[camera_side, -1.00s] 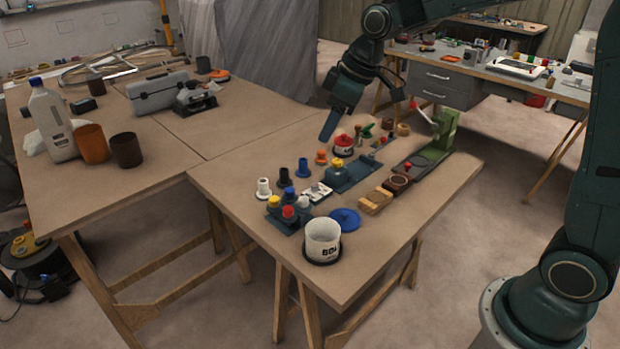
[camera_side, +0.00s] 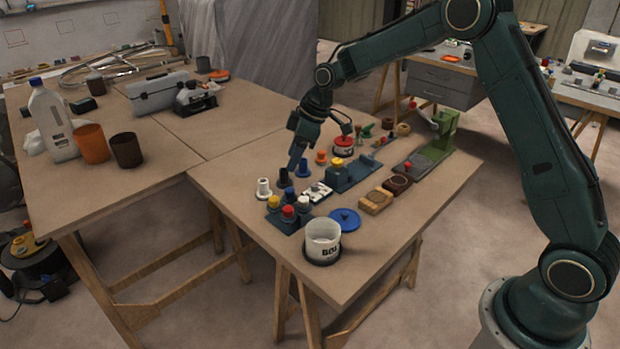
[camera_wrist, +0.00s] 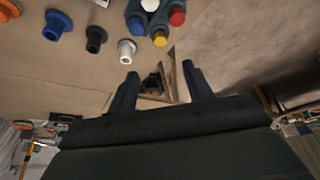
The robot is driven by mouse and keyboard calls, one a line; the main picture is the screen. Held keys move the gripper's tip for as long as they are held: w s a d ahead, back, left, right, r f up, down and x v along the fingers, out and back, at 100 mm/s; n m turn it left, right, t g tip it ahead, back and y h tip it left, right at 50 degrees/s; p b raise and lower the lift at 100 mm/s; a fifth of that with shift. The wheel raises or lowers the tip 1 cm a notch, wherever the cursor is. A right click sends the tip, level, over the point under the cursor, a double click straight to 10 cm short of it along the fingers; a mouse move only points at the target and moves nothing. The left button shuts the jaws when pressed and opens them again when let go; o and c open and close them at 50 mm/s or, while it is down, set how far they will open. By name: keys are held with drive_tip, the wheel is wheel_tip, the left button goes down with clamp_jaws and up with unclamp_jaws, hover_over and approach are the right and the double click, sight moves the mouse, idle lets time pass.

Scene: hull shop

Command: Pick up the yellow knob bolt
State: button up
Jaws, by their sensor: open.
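A yellow knob bolt (camera_side: 274,202) stands in a dark blue-grey block (camera_side: 281,219) near the front left of the bench. It also shows in the wrist view (camera_wrist: 159,39), beside red, blue and white knobs. A second yellow-topped piece (camera_side: 337,163) sits on the longer blue fixture farther back. My gripper (camera_side: 296,163) points down over the row of flanged pegs, behind and above the block. In the wrist view my gripper (camera_wrist: 160,82) is open, with nothing between its fingers, and the yellow knob lies beyond the fingertips.
White (camera_side: 263,188), black (camera_side: 284,178), blue (camera_side: 302,168) and orange (camera_side: 321,157) pegs stand close by. A white pot (camera_side: 322,240) and a blue lid (camera_side: 345,219) are in front of the block. The bench edge (camera_side: 240,229) is near; its left part is bare.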

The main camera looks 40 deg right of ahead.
hover_over(274, 198)
drive_tip(key=s+d, duration=0.2)
wheel_tip(274, 198, down, 8)
drive_tip(key=shift+w+a, duration=0.1)
drive_tip(key=shift+a, duration=0.05)
drive_tip(key=shift+x, duration=2.55)
drive_tip(key=c, duration=1.1)
drive_tip(key=shift+o, duration=0.2)
drive_tip(key=shift+r, duration=0.2)
wheel_tip(274, 198, up, 20)
